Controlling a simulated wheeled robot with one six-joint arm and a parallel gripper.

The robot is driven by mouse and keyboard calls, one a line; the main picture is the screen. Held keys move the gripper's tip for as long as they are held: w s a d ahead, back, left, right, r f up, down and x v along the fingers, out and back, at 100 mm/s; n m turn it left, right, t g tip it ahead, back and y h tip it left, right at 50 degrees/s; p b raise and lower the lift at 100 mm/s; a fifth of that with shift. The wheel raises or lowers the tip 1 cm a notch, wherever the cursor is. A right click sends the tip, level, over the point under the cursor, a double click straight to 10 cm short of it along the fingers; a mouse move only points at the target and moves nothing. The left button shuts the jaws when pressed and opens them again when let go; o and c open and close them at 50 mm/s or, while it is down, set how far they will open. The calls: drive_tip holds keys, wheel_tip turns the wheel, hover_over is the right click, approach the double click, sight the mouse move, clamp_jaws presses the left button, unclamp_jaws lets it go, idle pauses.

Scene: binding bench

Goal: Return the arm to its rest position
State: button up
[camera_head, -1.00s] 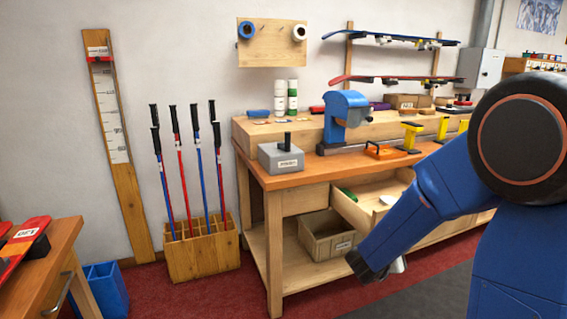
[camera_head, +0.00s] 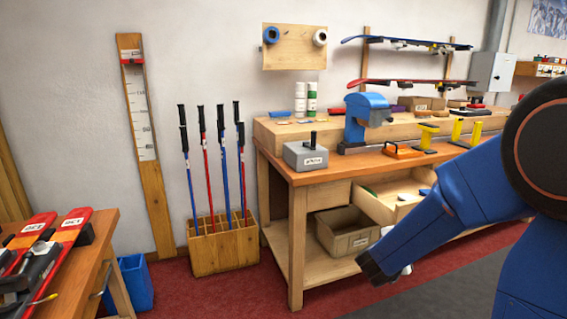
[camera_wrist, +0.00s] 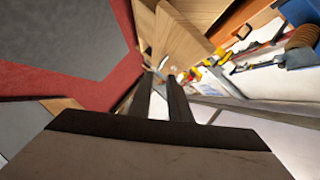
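My blue arm (camera_head: 440,215) fills the right side of the head view. It bends down to the left, and its dark lower end is in front of the bench's open drawer and lower shelf. My gripper's fingers cannot be made out in the head view.
The workbench (camera_head: 330,170) has an open drawer (camera_head: 385,207) sticking out near my arm. A pole rack (camera_head: 222,250) stands left of it. A side table (camera_head: 85,275) with red skis is at lower left. Red carpet (camera_head: 215,290) lies between.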

drive_tip(key=s+a+r+n+y, duration=0.3)
drive_tip(key=s+a+n+y, duration=0.1)
drive_tip(key=a+n+y, duration=0.25)
drive_tip(key=s+a+r+n+y, duration=0.4)
drive_tip(key=a+n+y, duration=0.15)
drive_tip(key=a, duration=0.25)
drive_tip(key=s+d+f+n+g, duration=0.1)
drive_tip(key=s+n+g, duration=0.1)
drive_tip(key=s, duration=0.6)
drive_tip(key=s+d+n+g+h, duration=0.1)
drive_tip(key=s+n, duration=0.3)
drive_tip(key=s, duration=0.5)
drive_tip(key=s+d+f+n+g, duration=0.1)
drive_tip(key=s+n+g, duration=0.1)
drive_tip(key=s, duration=0.6)
drive_tip(key=shift+s+d+f+n+g, duration=0.3)
drive_tip(key=shift+d+n+g, duration=0.1)
